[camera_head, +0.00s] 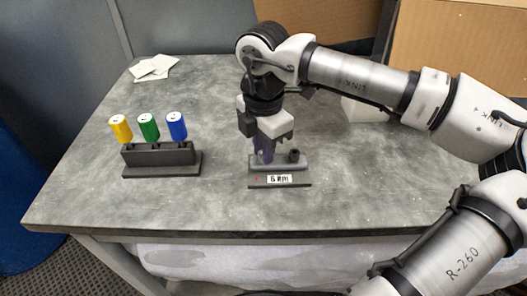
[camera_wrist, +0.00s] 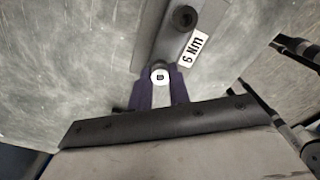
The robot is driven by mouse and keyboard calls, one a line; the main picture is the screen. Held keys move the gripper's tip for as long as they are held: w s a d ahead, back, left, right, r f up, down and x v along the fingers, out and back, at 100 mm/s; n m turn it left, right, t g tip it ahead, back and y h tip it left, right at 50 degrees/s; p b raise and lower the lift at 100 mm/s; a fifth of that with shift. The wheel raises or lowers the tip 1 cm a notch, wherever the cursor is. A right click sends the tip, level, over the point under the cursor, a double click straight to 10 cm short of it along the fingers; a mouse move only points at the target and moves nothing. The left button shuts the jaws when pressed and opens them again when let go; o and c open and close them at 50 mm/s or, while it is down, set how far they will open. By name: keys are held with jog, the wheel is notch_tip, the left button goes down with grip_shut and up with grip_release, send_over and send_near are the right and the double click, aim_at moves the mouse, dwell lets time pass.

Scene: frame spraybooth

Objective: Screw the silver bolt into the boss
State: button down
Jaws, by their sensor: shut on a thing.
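The silver bolt (camera_wrist: 160,77) shows in the wrist view as a round, pale head with a dark mark. It sits between the purple fingers of my gripper (camera_wrist: 159,88), which are shut on it. In the head view my gripper (camera_head: 265,152) points down at the left part of a grey fixture plate (camera_head: 280,185) with a "6 Nm" label. A dark round boss with a hole (camera_head: 294,156) stands on the plate just right of my gripper. It also shows in the wrist view (camera_wrist: 186,17). The bolt's lower end is hidden, so I cannot tell what it rests in.
A black rack (camera_head: 162,166) at the left holds yellow (camera_head: 121,128), green (camera_head: 148,126) and blue (camera_head: 176,124) cylinders. White sheets (camera_head: 153,67) lie at the back left. A pale block (camera_head: 363,108) stands behind my arm. The table's (camera_head: 220,210) front and right areas are clear.

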jog(key=shift+f+m+b, duration=0.2)
jog(key=shift+m+b, duration=0.4)
jog(key=shift+m, duration=0.3)
jog(key=shift+r+m, duration=0.2)
jog(key=shift+m, duration=0.1)
jog(key=shift+f+m+b, duration=0.25)
jog(key=shift+m+b, duration=0.45)
jog(key=shift+b, duration=0.2)
jog(key=shift+m+b, duration=0.75)
jog(key=shift+m, duration=0.25)
jog(key=shift+r+m, duration=0.25)
jog(key=shift+m, duration=0.35)
jog(key=shift+b, duration=0.3)
jog(key=shift+f+m+b, duration=0.2)
jog(key=shift+m+b, duration=0.15)
jog(key=shift+m, duration=0.25)
jog(key=m, duration=0.3)
jog(key=shift+r, duration=0.2)
